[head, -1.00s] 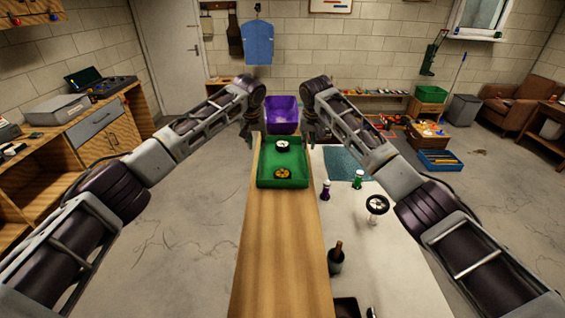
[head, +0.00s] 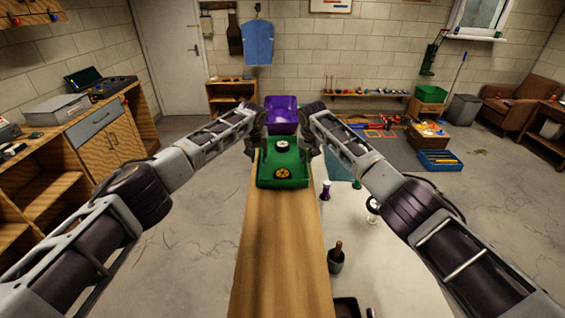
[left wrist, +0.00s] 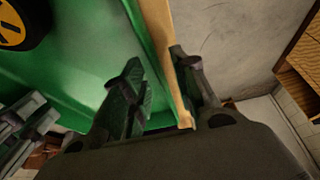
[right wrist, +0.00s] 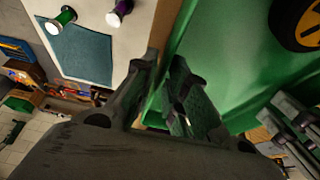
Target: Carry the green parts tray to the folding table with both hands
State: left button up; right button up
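The green parts tray (head: 262,180) sits on the far end of a wooden-topped surface (head: 280,260). It holds a white-hubbed wheel (head: 282,146) and a yellow-hubbed wheel (head: 283,173). My left gripper (head: 252,152) is at the tray's left side. In the left wrist view its fingers (left wrist: 157,75) stand apart, one over the tray's inside and one outside the side wall. My right gripper (head: 308,150) is at the right side. In the right wrist view its fingers (right wrist: 165,75) stand apart with a narrower gap at the tray's side wall. The folding table cannot be told for sure.
A purple bin (head: 283,112) stands just beyond the tray. The floor at left is open.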

pick_arm(q)
jog(key=shift+w+f, duration=0.2)
jog(key=shift+f, duration=0.25)
grip_shut()
